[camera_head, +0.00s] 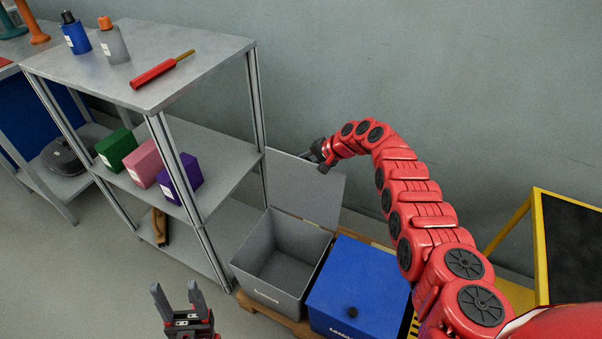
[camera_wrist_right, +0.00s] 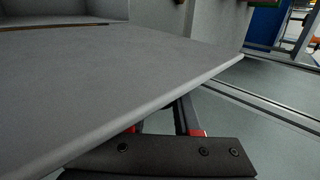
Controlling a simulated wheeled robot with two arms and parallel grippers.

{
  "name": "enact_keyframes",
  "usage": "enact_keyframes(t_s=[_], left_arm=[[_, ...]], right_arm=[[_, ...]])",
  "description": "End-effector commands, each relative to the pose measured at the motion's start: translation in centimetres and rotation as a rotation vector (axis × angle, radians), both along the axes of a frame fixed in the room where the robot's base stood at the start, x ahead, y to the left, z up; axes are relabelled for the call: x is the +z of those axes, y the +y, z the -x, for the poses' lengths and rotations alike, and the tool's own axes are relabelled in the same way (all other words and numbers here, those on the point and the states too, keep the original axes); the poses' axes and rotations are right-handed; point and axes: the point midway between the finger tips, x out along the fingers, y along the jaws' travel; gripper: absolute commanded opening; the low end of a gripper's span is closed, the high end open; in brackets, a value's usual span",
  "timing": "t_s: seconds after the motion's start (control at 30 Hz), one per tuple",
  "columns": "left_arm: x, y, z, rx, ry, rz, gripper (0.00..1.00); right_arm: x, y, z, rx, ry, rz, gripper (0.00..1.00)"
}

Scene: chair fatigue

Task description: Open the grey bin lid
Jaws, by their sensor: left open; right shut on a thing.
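The grey bin (camera_head: 285,262) stands on a pallet, and I can see into its empty inside. Its grey lid (camera_head: 308,190) is raised and stands up at the bin's back edge. My right gripper (camera_head: 322,158) is at the lid's upper right corner, shut on the lid. In the right wrist view the lid (camera_wrist_right: 130,85) is a broad grey panel, with the fingers (camera_wrist_right: 165,122) at its edge and partly hidden by it. My left gripper (camera_head: 177,290) is open and empty, low in front of the shelf and left of the bin.
A blue bin (camera_head: 358,285) with a shut lid stands right of the grey bin. A metal shelf (camera_head: 215,60) holding bottles, a red-handled tool and boxes stands close on the left. A yellow-framed dark panel (camera_head: 575,250) is at the right.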

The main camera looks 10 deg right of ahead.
Motion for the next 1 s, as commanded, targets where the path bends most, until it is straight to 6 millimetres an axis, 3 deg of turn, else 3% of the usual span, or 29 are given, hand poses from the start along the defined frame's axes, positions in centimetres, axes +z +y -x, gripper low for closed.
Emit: enact_keyframes(t_s=[0.03,0.3,0.9,0.93,1.0], left_arm=[[-1.0,0.0,0.0,0.000,0.000,0.000,0.58],[-2.4,0.0,0.0,0.000,0.000,0.000,0.58],[-2.7,0.0,0.0,0.000,0.000,0.000,0.58],[-2.7,0.0,0.0,0.000,0.000,0.000,0.58],[-2.7,0.0,0.0,0.000,0.000,0.000,0.58]], right_arm=[[-0.4,0.1,-0.1,0.003,0.007,-0.005,0.00],[-0.4,0.2,-0.1,0.005,0.038,-0.028,0.00],[-0.4,0.1,-0.1,0.004,0.051,-0.036,0.00],[-0.4,0.1,-0.1,0.004,0.051,-0.036,0.33],[-0.4,0.1,-0.1,0.004,0.051,-0.036,0.45]])
